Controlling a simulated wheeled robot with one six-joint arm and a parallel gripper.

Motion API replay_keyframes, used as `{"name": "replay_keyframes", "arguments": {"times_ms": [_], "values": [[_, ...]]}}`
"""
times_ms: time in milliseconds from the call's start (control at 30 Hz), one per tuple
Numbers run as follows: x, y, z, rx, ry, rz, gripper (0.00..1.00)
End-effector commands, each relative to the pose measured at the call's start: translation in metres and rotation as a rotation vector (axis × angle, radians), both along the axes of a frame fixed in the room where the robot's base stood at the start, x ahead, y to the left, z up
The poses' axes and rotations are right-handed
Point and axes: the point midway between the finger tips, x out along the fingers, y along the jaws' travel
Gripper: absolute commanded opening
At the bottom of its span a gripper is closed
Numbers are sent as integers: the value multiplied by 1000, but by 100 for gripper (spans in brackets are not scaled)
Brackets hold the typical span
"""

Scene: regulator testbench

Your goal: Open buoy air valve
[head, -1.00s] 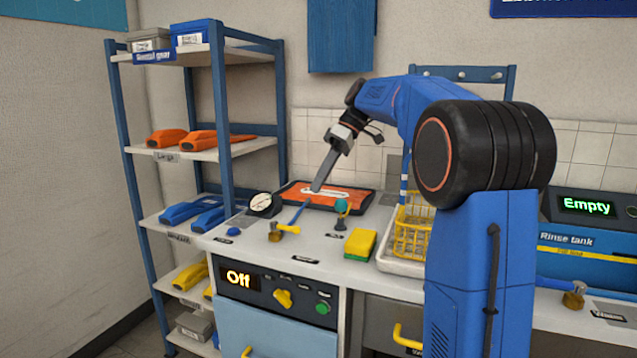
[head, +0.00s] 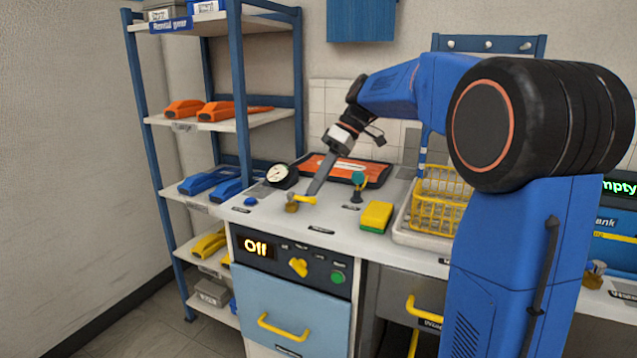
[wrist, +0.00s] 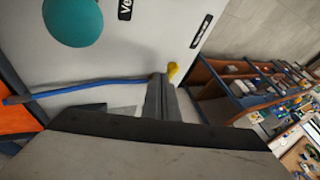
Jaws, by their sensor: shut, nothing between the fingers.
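A brass valve with a yellow lever (head: 303,200) stands on the counter, its lever pointing right. The lever also shows in the wrist view (wrist: 173,70), just past my fingertips. A blue hose (wrist: 85,88) runs to the valve. My gripper (head: 312,192) is shut and empty, angled down, its tips close behind the lever; I cannot tell whether they touch it. A round gauge (head: 279,175) stands behind left of the valve. An orange flat item with a dark border (head: 365,172) lies behind the gripper. A teal-knobbed fitting (head: 357,181) stands to the right.
A yellow-green sponge (head: 376,216) and a yellow basket (head: 441,200) are to the right. A panel reading "Off" (head: 257,247) with a yellow knob (head: 298,267) and green button (head: 338,277) is below. A blue shelf rack (head: 240,100) stands at the left.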

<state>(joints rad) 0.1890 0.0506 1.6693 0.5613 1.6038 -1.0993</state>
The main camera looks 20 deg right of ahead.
Motion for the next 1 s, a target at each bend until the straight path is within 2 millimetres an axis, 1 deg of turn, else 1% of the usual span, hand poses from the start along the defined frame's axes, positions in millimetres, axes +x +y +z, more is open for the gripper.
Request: {"name": "replay_keyframes", "arguments": {"times_ms": [267, 567, 767, 1000], "values": [[0, 0, 0, 0, 0, -7, 0], [-6, 2, 0, 0, -1, -86, 0], [-15, 5, 1, 0, -1, -217, 0], [-27, 14, 1, 1, -1, -439, 0]]}}
